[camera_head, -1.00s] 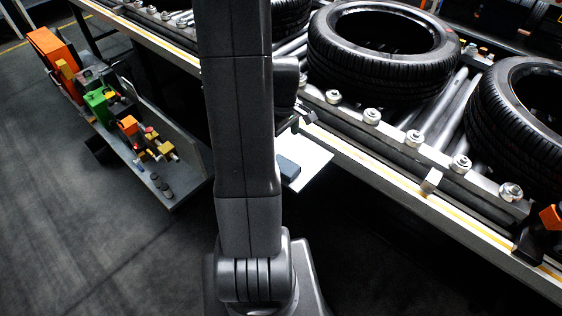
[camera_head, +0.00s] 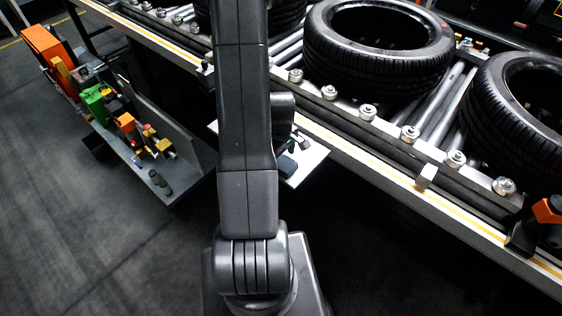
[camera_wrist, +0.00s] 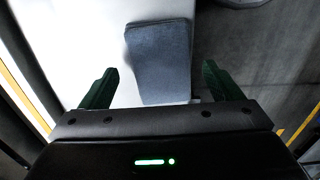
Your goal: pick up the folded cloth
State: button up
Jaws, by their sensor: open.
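The folded cloth (camera_wrist: 160,50) is a flat grey-blue pad on a white surface (camera_wrist: 100,30) in the wrist view. In the head view the cloth (camera_head: 287,167) is a small dark patch on a white panel (camera_head: 314,158) beside the conveyor, partly hidden by my arm. My gripper (camera_wrist: 159,74) is open and empty, with one green finger to each side of the cloth's near end. I cannot tell its height above the cloth. In the head view my gripper is mostly hidden behind my arm, close to the cloth.
Tyres (camera_head: 378,75) lie on the roller conveyor (camera_head: 440,105) along the right, its bolted rail (camera_head: 365,112) close to the white panel. A low grey shelf (camera_head: 165,190) with colourful parts stands at left. The dark floor (camera_head: 90,240) at front left is clear.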

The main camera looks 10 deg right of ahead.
aim_at(281, 161)
jog(key=shift+f, duration=0.75)
jog(key=c, duration=1.2)
jog(key=shift+o, duration=0.2)
jog(key=shift+r, duration=0.2)
notch_tip(281, 161, up, 10)
jog(key=b, duration=0.1)
jog(key=shift+f, duration=0.15)
jog(key=shift+o, duration=1.2)
jog(key=shift+c, duration=0.3)
